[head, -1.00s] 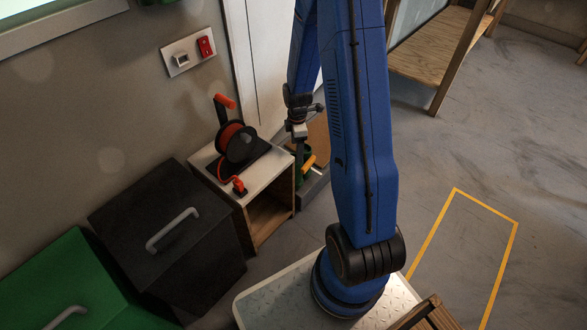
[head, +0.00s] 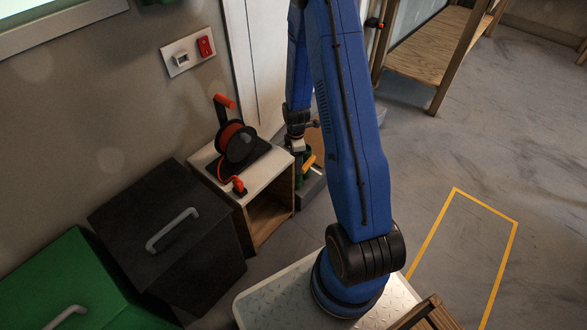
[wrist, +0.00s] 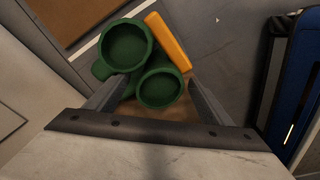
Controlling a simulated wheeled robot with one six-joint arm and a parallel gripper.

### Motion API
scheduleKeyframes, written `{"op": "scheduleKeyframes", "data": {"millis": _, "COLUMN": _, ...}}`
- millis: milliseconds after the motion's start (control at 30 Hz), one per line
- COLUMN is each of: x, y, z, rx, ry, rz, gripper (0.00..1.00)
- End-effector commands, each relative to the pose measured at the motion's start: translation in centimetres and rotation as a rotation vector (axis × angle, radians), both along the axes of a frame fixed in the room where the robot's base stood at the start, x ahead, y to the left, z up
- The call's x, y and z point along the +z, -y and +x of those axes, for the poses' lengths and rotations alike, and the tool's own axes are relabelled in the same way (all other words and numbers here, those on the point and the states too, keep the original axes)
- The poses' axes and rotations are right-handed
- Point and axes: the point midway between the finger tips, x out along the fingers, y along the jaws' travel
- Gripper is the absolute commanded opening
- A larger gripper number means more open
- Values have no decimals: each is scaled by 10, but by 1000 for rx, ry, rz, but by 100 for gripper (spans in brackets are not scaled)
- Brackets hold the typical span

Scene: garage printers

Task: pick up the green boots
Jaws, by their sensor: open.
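The green boots (wrist: 127,46) show from above in the wrist view as two round open tops side by side. The nearer boot top (wrist: 160,90) lies between the fingers of my gripper (wrist: 156,82). My gripper is open, with one finger on each side of that boot; I cannot tell if either finger touches it. In the head view the boots (head: 307,153) are a small green patch, mostly hidden behind my gripper (head: 298,165) and arm.
A yellow-orange object (wrist: 168,42) is right beside the boots. A grey tray edge (head: 312,187) is around them. A small cabinet with a cable reel (head: 237,143) stands to the left, and a black bin (head: 165,235) nearer. The floor at right is open.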

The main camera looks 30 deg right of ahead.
Motion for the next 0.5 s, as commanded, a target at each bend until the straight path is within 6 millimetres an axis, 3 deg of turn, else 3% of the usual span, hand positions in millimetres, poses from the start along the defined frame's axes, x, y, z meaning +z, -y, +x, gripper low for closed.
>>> {"op": "scheduleKeyframes", "data": {"millis": 200, "x": 0, "y": 0, "z": 0, "rx": 0, "ry": 0, "rz": 0, "gripper": 75}}
{"op": "scheduleKeyframes", "data": {"millis": 267, "x": 0, "y": 0, "z": 0, "rx": 0, "ry": 0, "rz": 0, "gripper": 63}}
{"op": "scheduleKeyframes", "data": {"millis": 500, "x": 0, "y": 0, "z": 0, "rx": 0, "ry": 1, "rz": 0, "gripper": 5}}
